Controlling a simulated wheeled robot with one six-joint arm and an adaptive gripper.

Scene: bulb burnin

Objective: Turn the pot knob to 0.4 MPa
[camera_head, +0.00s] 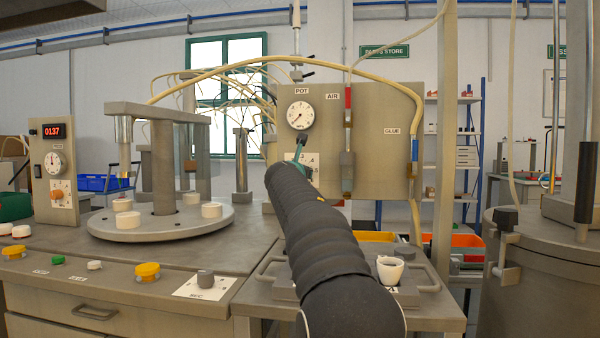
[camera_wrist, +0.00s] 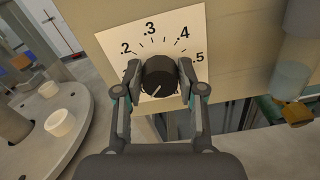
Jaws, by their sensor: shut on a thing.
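The black pot knob (camera_wrist: 159,76) sits on a white scale plate (camera_wrist: 165,30) marked .2, .3, .4 and .5. A short pale line on the knob's face points to the lower left in the wrist view, away from the .4 mark at upper right. My gripper (camera_wrist: 159,80) is shut on the knob, one finger on each side. In the head view my gripper (camera_head: 300,150) reaches the panel under the POT gauge (camera_head: 300,115), and my arm hides the knob. Part of the scale plate (camera_head: 315,172) shows beside it. The gauge needle is too small to read surely.
The grey panel (camera_head: 370,120) carries AIR and GLUE labels, with a valve and hoses right of the gauge. A round turntable (camera_head: 160,226) with white cups stands left. A large metal pot (camera_head: 530,270) stands right.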

